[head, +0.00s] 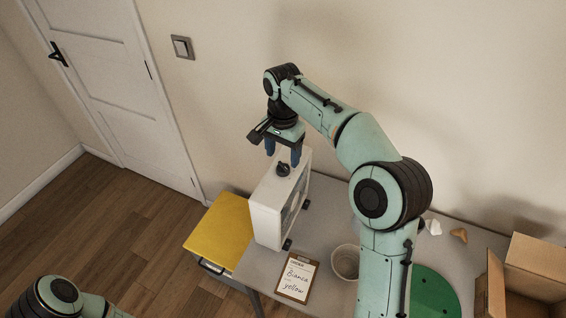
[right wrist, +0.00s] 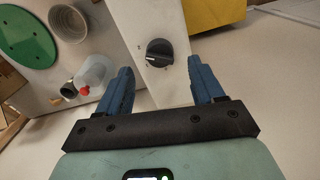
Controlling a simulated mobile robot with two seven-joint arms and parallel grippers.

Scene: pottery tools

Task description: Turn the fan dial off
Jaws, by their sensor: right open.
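The fan (head: 267,208) is a white box standing upright on the table. Its black dial (head: 283,169) is on the top face. In the right wrist view the dial (right wrist: 160,53) shows a pale pointer line toward the left, with small marks beside it on the white casing (right wrist: 146,18). My right gripper (head: 283,153) is open above the dial, its blue fingers pointing down. In the right wrist view its fingertips (right wrist: 160,67) lie on either side of the dial, with nothing between them held. I cannot tell any contact. My left gripper is out of view.
A yellow-topped cabinet (head: 222,229) stands left of the table (head: 330,196). A clipboard (head: 297,278) and a pot (head: 345,262) are in front of the fan. A green disc (head: 435,292) and cardboard box (head: 535,265) are at right. The wall (head: 390,55) is behind.

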